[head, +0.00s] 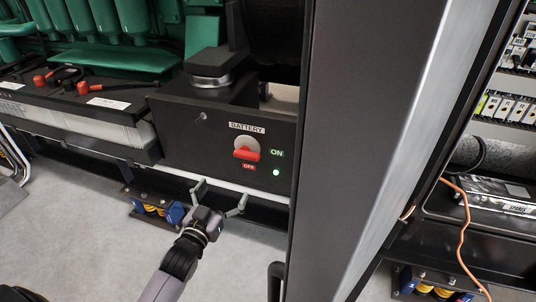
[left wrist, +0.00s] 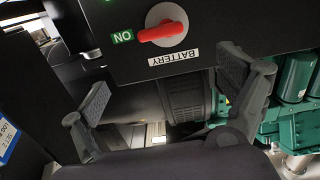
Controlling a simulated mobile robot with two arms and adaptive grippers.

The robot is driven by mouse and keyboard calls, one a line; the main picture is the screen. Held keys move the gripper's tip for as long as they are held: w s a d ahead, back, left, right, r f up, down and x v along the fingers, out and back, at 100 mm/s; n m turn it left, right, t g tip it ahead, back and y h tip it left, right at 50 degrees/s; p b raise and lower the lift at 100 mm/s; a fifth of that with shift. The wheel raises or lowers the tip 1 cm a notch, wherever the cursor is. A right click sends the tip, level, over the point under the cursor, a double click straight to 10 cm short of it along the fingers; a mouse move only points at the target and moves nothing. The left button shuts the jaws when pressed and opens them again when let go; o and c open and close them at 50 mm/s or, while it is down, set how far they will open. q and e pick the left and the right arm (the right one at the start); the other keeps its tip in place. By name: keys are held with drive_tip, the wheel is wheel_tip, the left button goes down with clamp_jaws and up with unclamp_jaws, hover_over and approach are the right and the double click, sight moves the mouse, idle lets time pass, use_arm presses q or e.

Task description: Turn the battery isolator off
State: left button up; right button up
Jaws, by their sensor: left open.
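The battery isolator is a red handle (head: 247,154) on a pale round plate, on a black panel (head: 190,145) marked BATTERY. The handle lies about level, its end towards the green ON label (head: 277,153); the red OFF label (head: 249,167) is below it. A green lamp (head: 276,172) glows under ON. My left gripper (head: 220,194) is open and empty, below the panel and apart from the handle. In the left wrist view the handle (left wrist: 162,33) shows upside down, beyond the spread fingers (left wrist: 165,78). My right gripper is not seen.
A dark cabinet post (head: 350,130) with a metal edge stands right of the panel. Batteries with red terminal caps (head: 83,88) sit at the left, near a green engine (head: 110,25). An orange cable (head: 464,225) hangs at the right. Grey floor (head: 90,230) is open at lower left.

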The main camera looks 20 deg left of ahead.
sight(245, 156)
use_arm(q)
drive_tip(key=w+b, duration=0.1)
drive_tip(key=w, duration=0.4)
drive_tip(key=w+b, duration=0.1)
drive_tip(key=w, duration=0.4)
drive_tip(key=w+a, duration=0.1)
drive_tip(key=w, duration=0.5)
drive_tip(key=shift+b, duration=0.4)
drive_tip(key=shift+w+a+r, duration=0.1)
drive_tip(key=shift+w, duration=0.4)
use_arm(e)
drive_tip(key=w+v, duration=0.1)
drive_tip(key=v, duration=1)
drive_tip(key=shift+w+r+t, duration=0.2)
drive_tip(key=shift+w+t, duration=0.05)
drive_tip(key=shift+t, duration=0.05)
use_arm(q)
drive_tip(key=shift+c, duration=0.5)
drive_tip(key=c, duration=1.1)
drive_tip(key=shift+o, duration=0.2)
